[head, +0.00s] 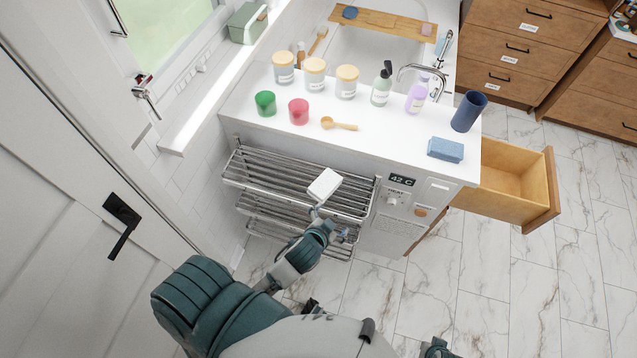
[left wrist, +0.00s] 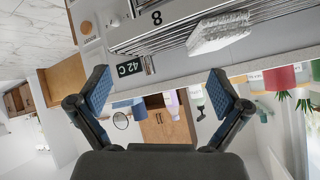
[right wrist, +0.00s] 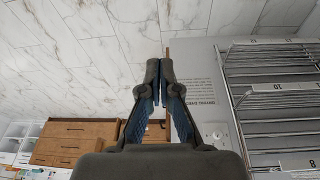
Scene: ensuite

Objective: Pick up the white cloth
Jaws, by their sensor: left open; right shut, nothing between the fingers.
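The white cloth (head: 324,185) is a small folded block. It lies on the top tier of the metal rail rack (head: 262,170) on the front of the white counter. In the left wrist view the cloth (left wrist: 218,33) is at the upper right, beyond my fingertips. My left gripper (head: 332,223) is open and empty, just in front of the rack and below the cloth in the head view; its spread fingers show in the left wrist view (left wrist: 160,90). My right gripper (right wrist: 161,70) is shut and empty, low over the floor, with the rack to its right.
The counter (head: 390,138) carries jars, cups, bottles, a wooden spoon, a blue vase (head: 468,111) and a blue sponge (head: 446,149). An open wooden drawer (head: 512,185) juts out at the right. A white door (head: 70,200) stands at the left. The marble floor at right is clear.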

